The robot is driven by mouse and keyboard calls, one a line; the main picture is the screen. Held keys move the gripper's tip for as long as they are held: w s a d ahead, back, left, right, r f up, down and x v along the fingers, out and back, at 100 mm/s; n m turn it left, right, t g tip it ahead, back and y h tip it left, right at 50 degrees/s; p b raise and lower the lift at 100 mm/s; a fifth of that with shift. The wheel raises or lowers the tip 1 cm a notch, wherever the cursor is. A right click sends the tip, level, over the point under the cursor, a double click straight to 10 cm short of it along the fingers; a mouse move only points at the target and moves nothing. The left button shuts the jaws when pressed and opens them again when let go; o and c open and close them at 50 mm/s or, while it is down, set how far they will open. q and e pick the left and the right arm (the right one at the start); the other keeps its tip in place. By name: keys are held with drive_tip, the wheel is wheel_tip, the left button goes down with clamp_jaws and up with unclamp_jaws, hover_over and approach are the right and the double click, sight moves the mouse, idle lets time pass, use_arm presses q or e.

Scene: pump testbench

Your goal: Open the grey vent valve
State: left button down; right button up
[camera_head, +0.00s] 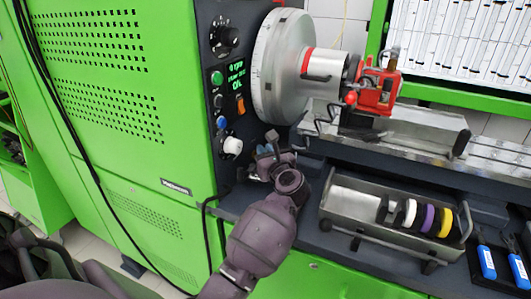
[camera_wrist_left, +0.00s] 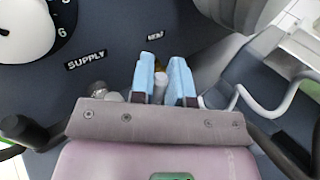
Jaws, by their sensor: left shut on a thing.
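A small label (camera_wrist_left: 155,37), hard to read, is on the panel above the fingertips. In the head view the valve is hidden by the gripper. My right gripper is not in view.
The white knob (camera_head: 232,146), labelled SUPPLY in the left wrist view (camera_wrist_left: 25,28), is close at the upper left. A large metal disc (camera_head: 282,65) and red fixture (camera_head: 378,88) are above right. A grey tray (camera_head: 350,205) with several coloured rings stands right of my gripper.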

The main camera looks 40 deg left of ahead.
use_arm(q)
drive_tip(key=shift+w+d+f+n+g+y, duration=0.2)
drive_tip(key=shift+d+n+g+y, duration=0.15)
drive_tip(key=shift+g, duration=0.25)
drive_tip(key=shift+a+r, duration=0.1)
drive_tip(key=shift+r, duration=0.05)
drive_tip(key=c, duration=1.1)
unclamp_jaws()
